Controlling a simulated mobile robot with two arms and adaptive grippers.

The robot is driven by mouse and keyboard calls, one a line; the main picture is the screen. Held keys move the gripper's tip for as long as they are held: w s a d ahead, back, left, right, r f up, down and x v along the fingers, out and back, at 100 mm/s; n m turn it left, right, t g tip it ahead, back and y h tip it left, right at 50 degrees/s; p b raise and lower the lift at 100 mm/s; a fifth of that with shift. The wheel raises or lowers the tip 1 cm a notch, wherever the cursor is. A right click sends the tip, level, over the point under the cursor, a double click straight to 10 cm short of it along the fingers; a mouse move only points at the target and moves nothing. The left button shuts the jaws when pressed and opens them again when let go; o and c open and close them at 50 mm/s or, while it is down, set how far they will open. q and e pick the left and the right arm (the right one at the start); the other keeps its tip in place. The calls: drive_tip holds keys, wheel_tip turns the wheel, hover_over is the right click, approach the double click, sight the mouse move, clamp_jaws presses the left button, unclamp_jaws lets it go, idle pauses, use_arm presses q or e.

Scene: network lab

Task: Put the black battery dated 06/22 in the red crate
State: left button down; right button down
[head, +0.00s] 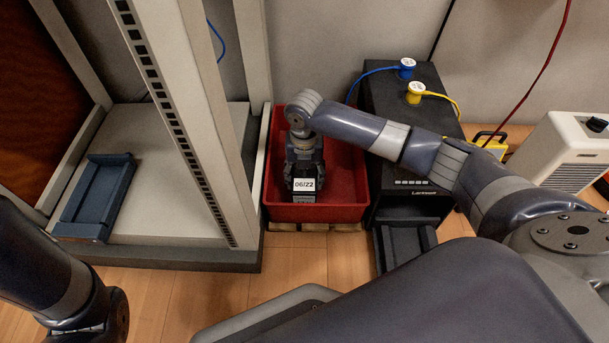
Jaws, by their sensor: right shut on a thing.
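The black battery (303,198) carries a white label that reads 06/22. It shows within the outline of the red crate (345,213), near the crate's front wall. My right gripper (304,170) points down over the crate and is shut on the battery. I cannot tell whether the battery touches the crate's floor. The rest of the crate's inside that I can see looks empty. My left arm is at the lower left, and its gripper is out of the picture.
A pale rack frame (192,120) stands just left of the crate, with a dark blue tray (98,195) on its base. A black unit (378,100) with blue and yellow cables stands close on the right. A white heater-like box (570,150) is farther right.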

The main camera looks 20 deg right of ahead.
drive_tip(key=shift+w, duration=0.1)
drive_tip(key=c, duration=0.6)
unclamp_jaws()
drive_tip(key=shift+c, duration=0.2)
wheel_tip(320, 180, up, 11)
drive_tip(key=p, duration=0.7)
drive_tip(key=shift+f, duration=0.15)
drive_tip(key=shift+r+p, duration=0.5)
drive_tip(key=shift+p, duration=0.05)
drive_tip(key=shift+r, duration=0.25)
drive_tip(key=shift+f, duration=0.1)
